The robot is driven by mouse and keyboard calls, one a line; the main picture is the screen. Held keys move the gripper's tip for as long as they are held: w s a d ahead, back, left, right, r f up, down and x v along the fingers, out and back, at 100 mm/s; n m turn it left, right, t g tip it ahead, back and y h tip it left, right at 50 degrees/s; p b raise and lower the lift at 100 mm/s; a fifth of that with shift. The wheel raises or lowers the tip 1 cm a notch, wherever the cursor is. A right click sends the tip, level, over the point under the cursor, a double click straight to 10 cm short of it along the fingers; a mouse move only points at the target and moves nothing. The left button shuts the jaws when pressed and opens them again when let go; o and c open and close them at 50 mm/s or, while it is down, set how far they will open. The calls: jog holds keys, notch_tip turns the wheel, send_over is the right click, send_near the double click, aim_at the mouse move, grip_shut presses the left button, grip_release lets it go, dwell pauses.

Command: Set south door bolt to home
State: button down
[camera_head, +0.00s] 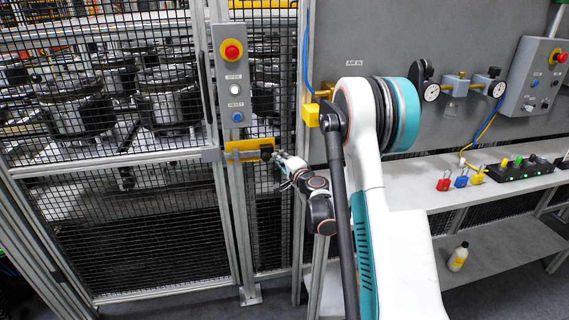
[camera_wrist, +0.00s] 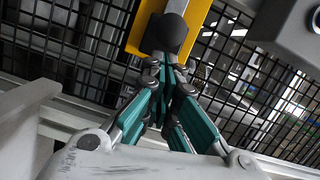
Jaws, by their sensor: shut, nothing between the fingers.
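The door bolt (camera_head: 245,150) is a yellow plate with a grey bar, mounted on the fence post below the button box. Its dark round knob (camera_head: 267,152) is at the plate's right end. In the wrist view the black ball knob (camera_wrist: 167,33) stands in front of the yellow plate (camera_wrist: 139,30). My gripper (camera_head: 279,158) is just right of the knob in the head view. In the wrist view my gripper (camera_wrist: 168,72) has its teal fingers closed together, with the tips at the knob's lower edge. I cannot tell whether they touch it.
A grey button box (camera_head: 233,75) with a red emergency button is above the bolt. Mesh fence (camera_head: 100,200) surrounds the door. A grey shelf (camera_head: 480,190) at right holds padlocks (camera_head: 461,181) and a black switch strip (camera_head: 520,169). A bottle (camera_head: 458,257) stands below.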

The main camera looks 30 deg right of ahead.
aim_at(256, 152)
jog(key=shift+w, duration=0.1)
jog(key=a, duration=0.2)
jog(key=w+a, duration=0.1)
jog(key=a, duration=0.1)
jog(key=a+b, duration=0.1)
jog(key=a, duration=0.1)
jog(key=shift+w+a, duration=0.15)
jog(key=shift+w, duration=0.25)
